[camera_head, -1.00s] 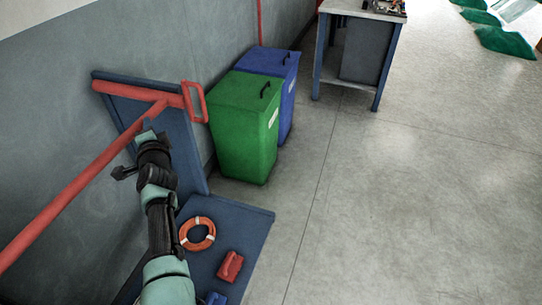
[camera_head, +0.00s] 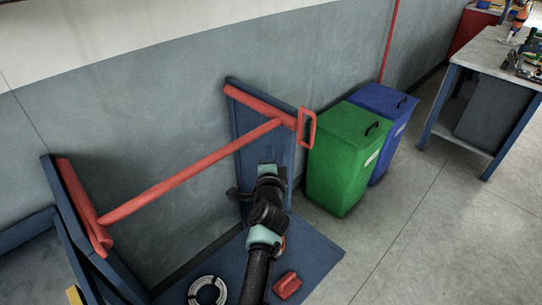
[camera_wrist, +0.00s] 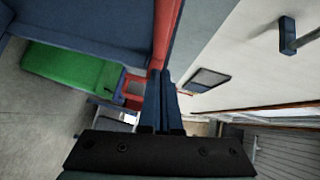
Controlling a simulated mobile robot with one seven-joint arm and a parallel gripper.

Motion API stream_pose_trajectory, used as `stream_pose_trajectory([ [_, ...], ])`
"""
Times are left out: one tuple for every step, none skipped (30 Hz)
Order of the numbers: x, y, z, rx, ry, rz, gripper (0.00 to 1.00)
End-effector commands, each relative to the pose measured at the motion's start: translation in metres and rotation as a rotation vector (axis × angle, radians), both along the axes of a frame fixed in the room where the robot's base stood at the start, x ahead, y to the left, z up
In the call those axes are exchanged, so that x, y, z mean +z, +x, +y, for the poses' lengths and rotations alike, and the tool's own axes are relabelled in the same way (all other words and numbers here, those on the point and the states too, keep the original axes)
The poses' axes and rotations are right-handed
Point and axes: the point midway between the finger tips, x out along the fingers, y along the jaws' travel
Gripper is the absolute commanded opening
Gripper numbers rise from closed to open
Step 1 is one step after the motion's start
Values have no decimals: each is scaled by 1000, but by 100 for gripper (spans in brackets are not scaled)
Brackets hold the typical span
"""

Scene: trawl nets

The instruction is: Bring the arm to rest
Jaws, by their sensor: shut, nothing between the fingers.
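My arm reaches up from the bottom of the head view, in front of a blue rack with red bars. In the wrist view my gripper's fingers (camera_wrist: 160,78) are together and hold nothing. A red bar (camera_head: 190,172) of the rack runs across behind and above my arm. A red bar (camera_wrist: 166,30) also shows beyond the fingertips in the wrist view. I cannot tell the gap between them.
The blue rack (camera_head: 240,112) holds a red block (camera_head: 288,286) and a white coil (camera_head: 207,289) on its base. A green bin (camera_head: 338,165) and a blue bin (camera_head: 390,105) stand to the right. A workbench (camera_head: 485,48) is at upper right. The floor at right is clear.

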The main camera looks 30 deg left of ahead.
Motion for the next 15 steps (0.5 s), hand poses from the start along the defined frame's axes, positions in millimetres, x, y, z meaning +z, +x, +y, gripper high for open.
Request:
stream_pose_trajectory([
  [3,-8,-3,1,0,1,0],
  [4,-11,-5,0,1,0,0],
  [4,-16,-8,0,0,1,0],
  [5,-19,-10,0,-2,0,0],
  [5,-23,-11,0,-1,0,0],
  [5,-26,-13,0,0,1,0],
  [5,-29,-14,0,0,1,0],
  [5,-31,-15,0,0,1,0],
  [6,-33,-17,-1,0,0,0],
  [5,-35,-18,-1,-1,1,0],
  [6,-36,-18,-1,0,0,0],
  [6,-37,-19,-1,0,-1,0],
  [6,-38,-19,-1,0,0,0],
  [6,-39,-20,-1,1,0,0],
  [6,-39,-20,-1,1,0,0],
])
